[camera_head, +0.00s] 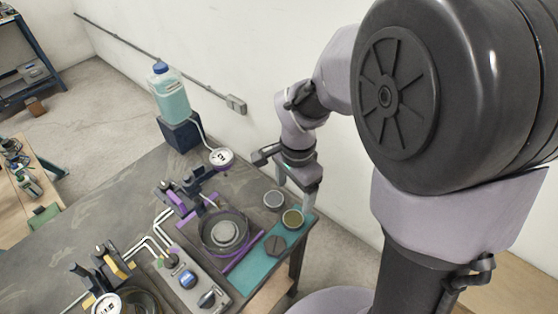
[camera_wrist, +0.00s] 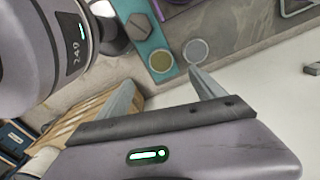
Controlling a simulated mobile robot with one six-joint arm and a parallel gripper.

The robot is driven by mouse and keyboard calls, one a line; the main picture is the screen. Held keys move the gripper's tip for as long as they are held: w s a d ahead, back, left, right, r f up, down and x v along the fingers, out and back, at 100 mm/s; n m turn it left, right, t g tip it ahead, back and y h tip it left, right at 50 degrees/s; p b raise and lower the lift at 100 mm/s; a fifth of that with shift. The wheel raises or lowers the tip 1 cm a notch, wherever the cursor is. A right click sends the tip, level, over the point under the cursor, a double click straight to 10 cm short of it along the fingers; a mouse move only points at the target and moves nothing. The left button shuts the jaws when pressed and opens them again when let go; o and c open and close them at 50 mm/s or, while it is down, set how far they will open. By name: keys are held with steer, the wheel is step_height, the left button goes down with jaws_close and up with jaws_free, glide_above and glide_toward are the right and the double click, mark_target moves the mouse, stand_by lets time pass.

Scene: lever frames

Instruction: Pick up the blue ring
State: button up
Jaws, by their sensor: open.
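No clearly blue ring stands out. A round grey disc with a pale, slightly bluish rim (camera_head: 274,200) lies on the table near its right corner; it also shows in the wrist view (camera_wrist: 196,51). An olive round disc (camera_head: 292,219) lies beside it on a teal mat (camera_head: 253,268). A dark hexagonal piece (camera_head: 275,245) lies on the same mat. My gripper (camera_head: 305,197) is near the table's right corner, by the two discs. In the wrist view, its fingers (camera_wrist: 160,76) are apart with nothing between them, and the discs appear beyond the tips.
A round dark fixture (camera_head: 225,233) stands left of the mat. A panel with a blue knob (camera_head: 187,279), pipes and gauges fill the table's front left. A bottle of pale blue liquid (camera_head: 171,95) stands on a dark block at the back. The table's middle is partly clear.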

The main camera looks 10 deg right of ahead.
steer(key=b, duration=0.2)
glide_above(293, 219)
steer(key=f, duration=0.7)
steer(key=shift+a+f, duration=0.1)
steer(key=shift+a, duration=0.1)
step_height(293, 219, down, 6)
steer(key=shift+w+d+r+b, duration=0.1)
steer(key=shift+w+d+b, duration=0.05)
steer(key=shift+b, duration=1.1)
steer(key=shift+r, duration=0.1)
steer(key=shift+c, duration=1.1)
steer(key=c, duration=1.4)
